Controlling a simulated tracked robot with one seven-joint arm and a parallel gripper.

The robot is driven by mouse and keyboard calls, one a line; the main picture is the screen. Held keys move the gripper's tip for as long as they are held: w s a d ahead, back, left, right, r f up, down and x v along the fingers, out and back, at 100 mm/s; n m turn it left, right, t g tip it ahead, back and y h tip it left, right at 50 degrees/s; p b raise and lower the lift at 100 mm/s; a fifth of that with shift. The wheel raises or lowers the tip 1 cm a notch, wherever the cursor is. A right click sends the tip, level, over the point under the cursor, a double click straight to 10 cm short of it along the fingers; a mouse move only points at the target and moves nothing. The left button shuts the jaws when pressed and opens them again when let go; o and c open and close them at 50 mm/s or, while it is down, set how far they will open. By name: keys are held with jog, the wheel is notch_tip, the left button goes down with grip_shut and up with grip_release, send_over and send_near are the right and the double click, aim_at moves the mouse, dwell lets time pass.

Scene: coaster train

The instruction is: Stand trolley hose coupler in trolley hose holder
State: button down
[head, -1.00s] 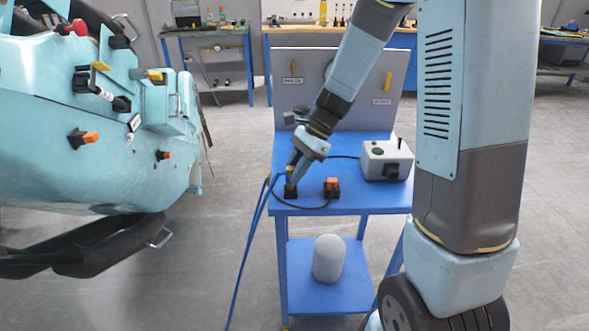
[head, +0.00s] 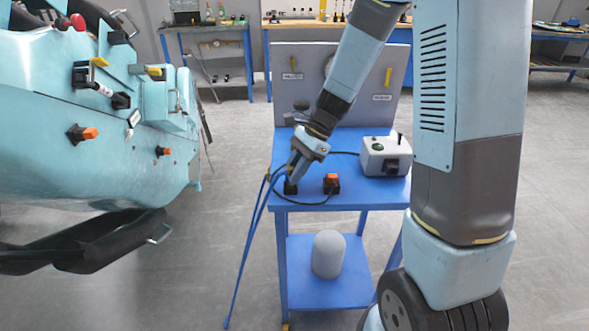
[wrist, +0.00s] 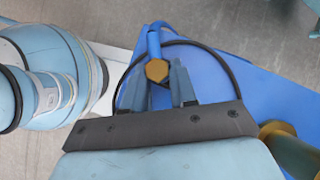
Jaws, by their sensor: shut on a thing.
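My gripper (head: 292,176) is shut on the trolley hose coupler, low over the front left of the blue trolley top (head: 312,205). In the wrist view the coupler's brass hex end (wrist: 157,70) shows between the fingertips (wrist: 165,84), with the blue hose bent over from it. A black block (head: 290,187), seemingly the trolley hose holder, is right under the fingertips. The coupler's lower end is hidden, so I cannot tell how far it is in the holder. The blue hose (head: 247,245) hangs over the trolley's left edge to the floor.
A black socket with an orange top (head: 332,183) stands just right of the holder, with a black cable. A grey box (head: 386,157) is behind it. A grey panel (head: 305,95) rises at the back. The teal coaster car (head: 90,140) is at left, with floor between.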

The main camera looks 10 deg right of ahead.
jog(key=c, duration=0.8)
grip_release()
jog(key=v, duration=1.3)
jog(key=shift+w+d+r, duration=0.1)
jog(key=shift+d+r, duration=0.1)
jog(key=shift+r, duration=0.05)
jog(key=s+d+r+n+t+h, duration=0.2)
jog(key=s+r+n, duration=0.2)
jog(key=s, duration=0.3)
jog(key=s+d+r+n+t+h, duration=0.2)
jog(key=s+d+r+n+t, duration=0.1)
jog(key=s, duration=0.4)
jog(key=s+d+r+n+t+h, duration=0.2)
jog(key=s+d+r+n+t, duration=0.1)
jog(key=s+n, duration=0.3)
jog(key=shift+v, duration=1)
